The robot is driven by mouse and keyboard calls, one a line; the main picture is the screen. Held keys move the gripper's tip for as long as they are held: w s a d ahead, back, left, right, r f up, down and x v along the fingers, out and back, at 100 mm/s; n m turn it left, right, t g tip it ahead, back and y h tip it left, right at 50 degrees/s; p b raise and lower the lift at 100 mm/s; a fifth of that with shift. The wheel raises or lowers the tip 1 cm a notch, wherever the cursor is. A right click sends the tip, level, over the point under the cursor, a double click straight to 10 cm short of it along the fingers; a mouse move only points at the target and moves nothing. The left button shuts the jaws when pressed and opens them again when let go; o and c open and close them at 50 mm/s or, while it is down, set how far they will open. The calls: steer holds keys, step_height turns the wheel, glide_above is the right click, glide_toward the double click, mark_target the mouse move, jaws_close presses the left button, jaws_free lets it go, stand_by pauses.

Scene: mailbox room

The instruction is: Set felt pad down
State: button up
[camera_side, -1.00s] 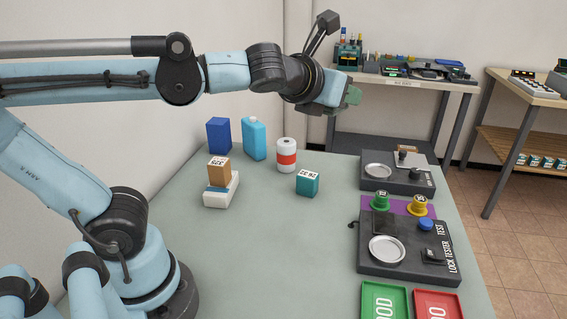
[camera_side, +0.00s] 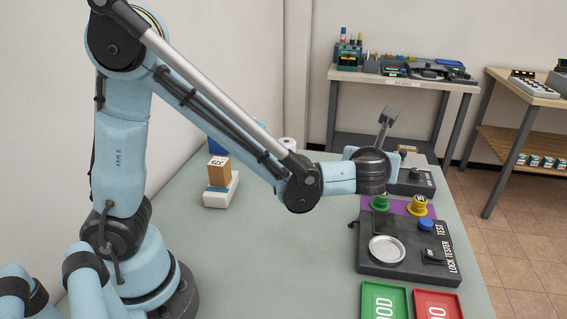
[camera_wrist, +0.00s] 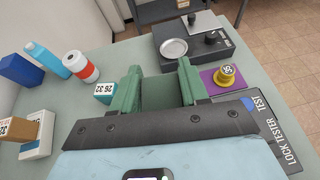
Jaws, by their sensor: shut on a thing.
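My gripper (camera_wrist: 159,69) shows in the wrist view as two green fingers set apart. Between them is a flat, dull green piece (camera_wrist: 159,93), which looks like the felt pad gripped between the fingers.
The front lock tester (camera_side: 375,262) has a round silver dish. The rear tester (camera_wrist: 195,45) lies ahead. A teal box (camera_wrist: 103,93) stands left of my fingers. Green (camera_side: 370,304) and red (camera_side: 437,306) trays sit in front.

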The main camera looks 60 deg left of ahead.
steer(key=shift+n+g+y, duration=0.5)
steer(key=shift+n, duration=0.1)
steer(key=f, duration=0.3)
steer(key=d+f, duration=0.1)
steer(key=f, duration=0.1)
steer(key=shift+s, duration=0.25)
steer(key=shift+a, duration=0.1)
glide_above(344, 198)
step_height(344, 198, down, 7)
steer(key=shift+f, duration=1.85)
steer(key=shift+f, duration=0.2)
steer(key=o, duration=1)
steer(key=shift+o, duration=0.2)
